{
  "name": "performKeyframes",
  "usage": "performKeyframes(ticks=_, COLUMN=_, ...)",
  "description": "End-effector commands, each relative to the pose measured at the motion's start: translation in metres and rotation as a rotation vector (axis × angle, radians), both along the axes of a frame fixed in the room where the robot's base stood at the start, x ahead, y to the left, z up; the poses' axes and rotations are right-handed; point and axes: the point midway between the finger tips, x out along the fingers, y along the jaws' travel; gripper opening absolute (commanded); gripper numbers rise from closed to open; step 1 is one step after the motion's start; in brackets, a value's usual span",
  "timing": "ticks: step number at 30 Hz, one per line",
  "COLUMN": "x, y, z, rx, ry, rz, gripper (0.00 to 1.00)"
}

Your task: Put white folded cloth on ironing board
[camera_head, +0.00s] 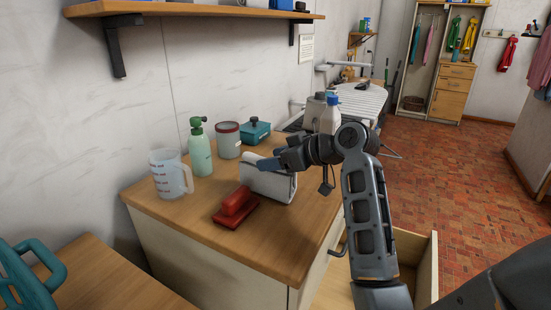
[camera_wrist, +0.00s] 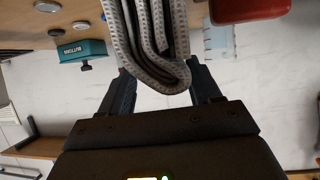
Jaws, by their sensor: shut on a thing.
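The white folded cloth (camera_head: 268,186) stands on edge at the wooden counter, in the middle of the head view. My gripper (camera_head: 268,163) is at its upper edge and is shut on it. In the wrist view the cloth (camera_wrist: 150,40) shows its folded layers between the two dark fingers (camera_wrist: 158,85). Whether its lower edge touches the counter I cannot tell. The ironing board (camera_head: 360,101), with a pale striped top, stands farther back beyond the counter, partly hidden by bottles and my arm.
On the counter (camera_head: 285,235) are a red brush (camera_head: 235,208), a measuring jug (camera_head: 171,174), a green spray bottle (camera_head: 200,150), a tin (camera_head: 228,141) and a teal box (camera_head: 256,131). A white bottle with blue cap (camera_head: 331,116) stands at the back. An open drawer (camera_head: 425,265) juts out at right.

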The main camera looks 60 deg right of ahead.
Motion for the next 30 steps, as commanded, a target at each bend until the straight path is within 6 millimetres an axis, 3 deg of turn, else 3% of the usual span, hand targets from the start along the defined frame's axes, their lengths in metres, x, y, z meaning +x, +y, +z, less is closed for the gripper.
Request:
performKeyframes(ticks=10, x=0.0003, y=0.0001, z=-0.0033, rx=-0.001, ry=-0.001, rz=0.000, gripper=0.03)
performKeyframes(ticks=11, x=0.0004, y=0.0001, z=-0.0027, rx=-0.002, ry=-0.001, rz=0.001, gripper=0.65)
performKeyframes(ticks=18, x=0.0004, y=0.0000, z=-0.0022, rx=-0.002, ry=-0.001, rz=0.001, gripper=0.88)
performKeyframes(ticks=30, x=-0.0062, y=0.0002, z=0.0043, rx=-0.002, ry=-0.003, rz=-0.001, gripper=0.89)
